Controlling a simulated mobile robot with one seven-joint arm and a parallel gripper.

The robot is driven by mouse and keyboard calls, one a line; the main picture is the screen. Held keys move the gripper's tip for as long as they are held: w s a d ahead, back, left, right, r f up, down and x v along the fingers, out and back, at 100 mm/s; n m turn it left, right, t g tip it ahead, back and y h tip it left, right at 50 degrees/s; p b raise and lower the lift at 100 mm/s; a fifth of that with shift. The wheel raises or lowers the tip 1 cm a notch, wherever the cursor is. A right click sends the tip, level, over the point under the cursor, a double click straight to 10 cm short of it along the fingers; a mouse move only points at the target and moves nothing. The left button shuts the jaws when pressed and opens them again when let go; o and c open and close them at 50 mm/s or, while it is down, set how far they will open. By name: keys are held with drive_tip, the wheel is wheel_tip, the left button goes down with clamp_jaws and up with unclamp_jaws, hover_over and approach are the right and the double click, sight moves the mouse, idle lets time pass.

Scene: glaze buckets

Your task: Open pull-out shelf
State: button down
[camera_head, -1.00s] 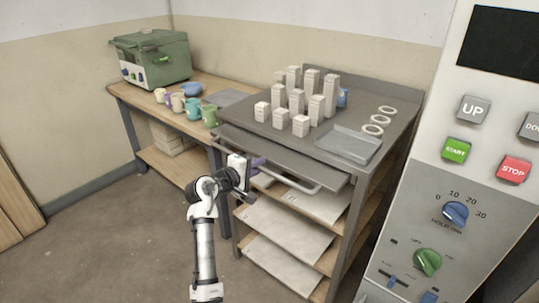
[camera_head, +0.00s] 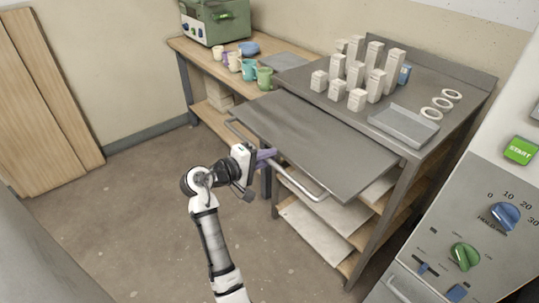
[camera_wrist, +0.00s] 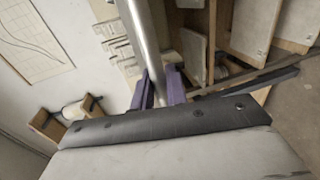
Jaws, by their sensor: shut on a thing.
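The pull-out shelf (camera_head: 318,140) is a dark grey flat sheet sticking out from under the top of the metal workbench, and it is bare. A long silver bar handle (camera_head: 297,186) runs along its front edge. My gripper (camera_head: 268,156) has purple fingers and is shut on the bar near its middle. In the wrist view, the handle bar (camera_wrist: 146,40) passes between the two purple fingers (camera_wrist: 159,86). The part of the bar between the fingers is partly hidden.
White blocks (camera_head: 354,74), a grey tray (camera_head: 404,125) and white rings (camera_head: 441,102) sit on the bench top. Lower shelves hold pale boards (camera_head: 316,226). A wooden table with mugs (camera_head: 249,69) stands to the left. A control panel (camera_head: 470,215) is close at right. Open floor lies left.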

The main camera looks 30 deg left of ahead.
drive_tip(key=c, duration=1.5)
unclamp_jaws()
drive_tip(key=b+v, duration=0.2)
drive_tip(key=v, duration=1.1)
drive_tip(key=shift+s+a+r, duration=0.1)
drive_tip(key=shift+s, duration=0.25)
